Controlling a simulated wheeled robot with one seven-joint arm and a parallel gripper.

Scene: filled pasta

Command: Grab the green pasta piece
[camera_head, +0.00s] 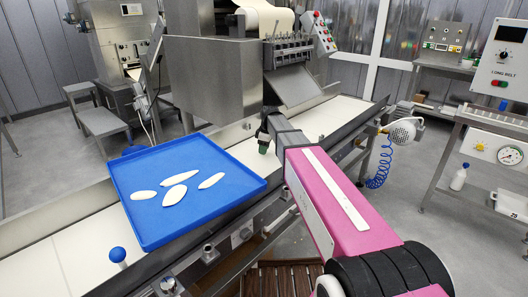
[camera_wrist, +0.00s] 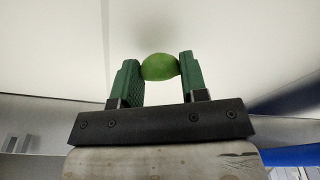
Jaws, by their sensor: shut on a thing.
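The green pasta piece (camera_wrist: 160,67) sits between the two green finger pads of my gripper (camera_wrist: 160,72) in the wrist view. Both pads touch its sides, so my gripper is shut on it. In the head view my gripper (camera_head: 263,142) is over the white belt, just right of the blue tray. The pasta piece cannot be made out there. How far the piece is above the belt is hard to tell.
A blue tray (camera_head: 150,232) with several pale flat pieces (camera_head: 175,195) lies across the belt at left. The white conveyor belt (camera_head: 325,118) runs under a steel machine (camera_head: 215,80) behind my gripper. A blue knob (camera_head: 117,254) stands at the front left.

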